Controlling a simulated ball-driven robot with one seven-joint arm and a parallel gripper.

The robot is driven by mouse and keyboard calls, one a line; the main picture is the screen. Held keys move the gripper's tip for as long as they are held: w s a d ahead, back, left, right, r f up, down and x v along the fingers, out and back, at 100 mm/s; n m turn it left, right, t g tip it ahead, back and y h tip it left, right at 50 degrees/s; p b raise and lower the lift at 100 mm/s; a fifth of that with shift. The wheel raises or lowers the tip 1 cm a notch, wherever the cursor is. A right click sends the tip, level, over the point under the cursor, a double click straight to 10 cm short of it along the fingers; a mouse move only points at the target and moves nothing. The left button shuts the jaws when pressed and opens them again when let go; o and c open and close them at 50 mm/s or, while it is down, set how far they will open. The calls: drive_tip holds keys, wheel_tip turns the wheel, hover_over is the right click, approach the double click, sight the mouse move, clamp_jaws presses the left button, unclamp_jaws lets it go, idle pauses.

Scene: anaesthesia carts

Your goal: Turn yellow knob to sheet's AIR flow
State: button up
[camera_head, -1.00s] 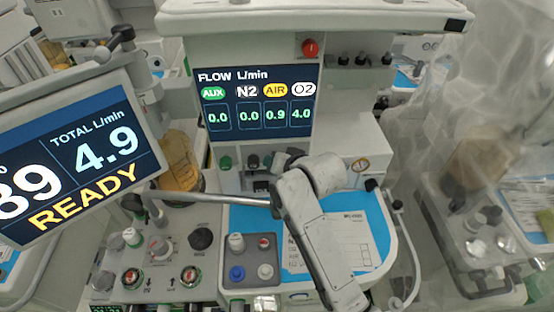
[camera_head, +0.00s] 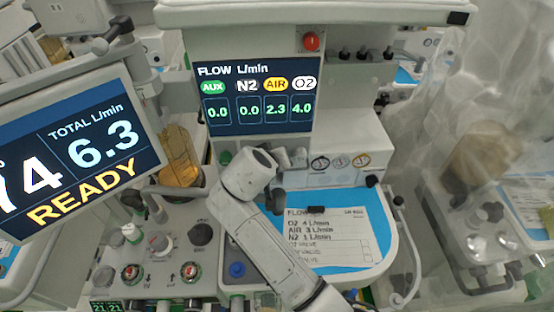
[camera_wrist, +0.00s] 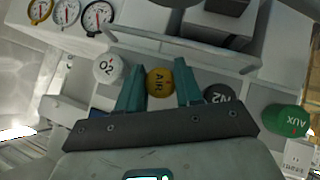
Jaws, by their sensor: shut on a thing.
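The yellow AIR knob (camera_wrist: 160,82) sits between the two teal fingers of my gripper (camera_wrist: 159,88) in the wrist view, and the fingers are shut on it. The flow display (camera_head: 256,97) reads AUX 0.0, N2 0.0, AIR 2.3 and O2 4.0. The paper sheet (camera_head: 324,240) on the blue worktop lists O2 4, AIR 3 and N2 1 L/min. In the head view my arm hides the AIR knob and my fingers.
The white O2 knob (camera_wrist: 107,68) and dark N2 knob (camera_wrist: 226,97) flank the AIR knob closely. The green AUX knob (camera_wrist: 287,120) is farther right. A metal guard bar (camera_wrist: 180,47) runs beside the knobs. The left monitor (camera_head: 75,150) shows TOTAL 6.3 and READY.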

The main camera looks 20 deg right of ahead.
drive_tip(key=h, duration=0.1)
drive_tip(key=n+h+b, duration=0.1)
drive_tip(key=shift+f+n+h+b, duration=0.3)
drive_tip(key=shift+f+h, duration=0.05)
drive_tip(key=shift+h, duration=0.05)
drive_tip(key=shift+r+n+g+h+b, duration=0.1)
drive_tip(key=shift+n+g+h+b, duration=0.2)
drive_tip(key=shift+n+h+b, duration=0.4)
drive_tip(key=o, duration=0.7)
drive_tip(key=shift+r, duration=0.1)
drive_tip(key=shift+s+a+r, duration=0.1)
drive_tip(key=shift+a, duration=0.1)
drive_tip(key=b+v, duration=0.2)
drive_tip(key=v, duration=0.8)
drive_tip(key=shift+s+a, duration=0.15)
